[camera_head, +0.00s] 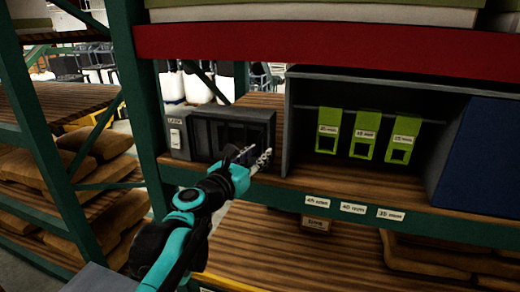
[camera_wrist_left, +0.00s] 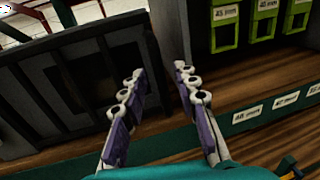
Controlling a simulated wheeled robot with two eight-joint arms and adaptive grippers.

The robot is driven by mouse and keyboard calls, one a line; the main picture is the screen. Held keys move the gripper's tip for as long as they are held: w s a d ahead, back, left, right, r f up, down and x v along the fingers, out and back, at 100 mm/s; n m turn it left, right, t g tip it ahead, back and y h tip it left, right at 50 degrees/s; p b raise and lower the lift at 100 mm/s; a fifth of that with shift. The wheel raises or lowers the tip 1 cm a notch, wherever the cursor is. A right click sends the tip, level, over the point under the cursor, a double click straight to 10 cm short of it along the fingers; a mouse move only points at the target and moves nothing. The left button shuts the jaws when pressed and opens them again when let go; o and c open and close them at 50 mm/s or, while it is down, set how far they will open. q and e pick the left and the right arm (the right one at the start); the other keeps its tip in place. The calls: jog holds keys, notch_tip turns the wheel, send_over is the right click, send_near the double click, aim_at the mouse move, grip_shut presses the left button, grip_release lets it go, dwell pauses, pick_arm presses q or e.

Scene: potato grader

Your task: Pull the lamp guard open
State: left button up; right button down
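The lamp guard (camera_head: 215,138) is a dark barred panel on the front of a grey box with a small label and a white switch (camera_head: 175,137) at its left. The guard looks closed. In the left wrist view the guard (camera_wrist_left: 60,90) fills the left side. My left gripper (camera_head: 256,158) is at the guard's lower right corner. In the left wrist view my left gripper (camera_wrist_left: 158,90) is open, with a clear gap between its purple fingers. Its left finger overlaps the guard's right edge; I cannot tell whether they touch. My right gripper is not in view.
Right of the lamp box, a grey cubby (camera_head: 298,110) holds green size gauges (camera_head: 365,135), with a blue panel (camera_head: 482,155) beside it. A green rack post (camera_head: 137,80) stands left. Size labels line the shelf edge (camera_head: 270,195). Sacks lie on lower shelves.

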pick_arm(q)
jog(key=shift+w+d, duration=0.3)
jog(key=shift+w, duration=0.2)
jog(key=shift+s+r, duration=0.1)
grip_shut()
jog(key=shift+a, duration=0.1)
